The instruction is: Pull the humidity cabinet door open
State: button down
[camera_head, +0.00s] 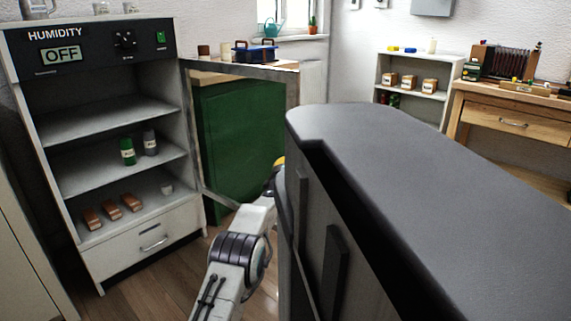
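The humidity cabinet (96,112) stands at the left, with a dark top panel reading HUMIDITY and a display reading OFF. Its door (245,70), a grey frame with a see-through middle, is swung wide open from the cabinet's right side. The shelves are exposed. The door's outer lower part and any handle are hidden. My arm (238,256) rises from the bottom centre towards the door's outer edge. My gripper is hidden behind a dark grey form close to the camera, so I cannot tell whether it touches the door.
The cabinet shelves hold a green bottle (127,151), a grey bottle (150,142) and brown blocks (112,209). A drawer (148,239) below is shut. A green-sided bench (238,130) stands behind the door. A small shelf (443,72) and a wooden desk (520,105) stand at the right.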

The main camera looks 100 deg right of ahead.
jog(key=shift+s+d, duration=0.25)
jog(key=shift+s, duration=0.1)
jog(key=shift+a, duration=0.1)
dwell(0.4)
jog(key=v, duration=1.1)
jog(key=shift+a, duration=0.35)
jog(key=shift+w, duration=0.15)
